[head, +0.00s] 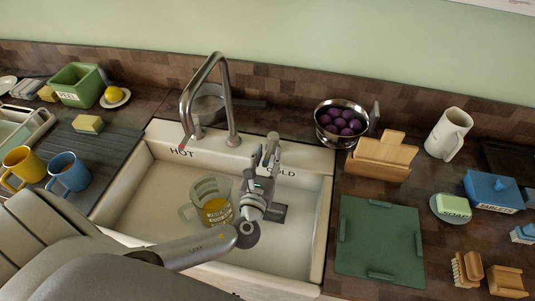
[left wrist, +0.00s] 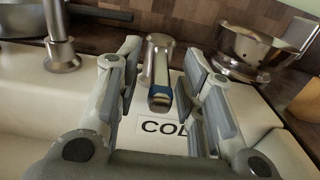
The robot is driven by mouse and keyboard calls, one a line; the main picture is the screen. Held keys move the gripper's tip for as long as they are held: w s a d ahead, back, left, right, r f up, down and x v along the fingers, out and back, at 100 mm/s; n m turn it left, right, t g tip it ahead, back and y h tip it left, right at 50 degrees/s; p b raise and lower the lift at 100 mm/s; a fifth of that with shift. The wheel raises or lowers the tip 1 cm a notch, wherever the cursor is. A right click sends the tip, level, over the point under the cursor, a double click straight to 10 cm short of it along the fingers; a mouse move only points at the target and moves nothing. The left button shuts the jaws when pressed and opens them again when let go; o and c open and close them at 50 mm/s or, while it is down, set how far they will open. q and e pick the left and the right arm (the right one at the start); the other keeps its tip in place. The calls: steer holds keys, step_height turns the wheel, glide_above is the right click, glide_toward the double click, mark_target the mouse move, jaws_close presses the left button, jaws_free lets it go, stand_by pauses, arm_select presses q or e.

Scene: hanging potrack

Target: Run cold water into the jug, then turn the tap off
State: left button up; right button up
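The clear jug (head: 213,205), with a yellow label, stands in the white sink (head: 150,205), partly hidden behind my left gripper. The metal tap (head: 222,90) arches over the back of the sink; I see no water stream. My left gripper (head: 266,160) is over the sink's back rim at the COLD label. In the left wrist view its open fingers (left wrist: 165,85) stand either side of the cold handle (left wrist: 159,72), which has a blue band; I cannot tell whether they touch it. The hot handle (head: 184,145), with a red mark, is at the left. My right gripper is not in view.
A colander of purple fruit (head: 341,122) stands behind the sink at the right, and a pan (head: 212,103) behind the tap. Yellow (head: 22,166) and blue (head: 69,172) mugs stand left. A green board (head: 380,238) lies right of the sink.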

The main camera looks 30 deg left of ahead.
arm_select(q)
steer(key=shift+w, duration=0.2)
steer(key=shift+c, duration=0.2)
jaws_close()
steer(key=shift+y, duration=0.3)
steer(key=shift+w+d+n+g+y, duration=0.15)
steer(key=shift+d+n+g+y, duration=0.25)
steer(key=shift+n+y, duration=0.45)
steer(key=shift+w+d+n+g+y, duration=0.15)
steer(key=shift+d+n+g+y, duration=0.25)
steer(key=shift+n+y, duration=0.45)
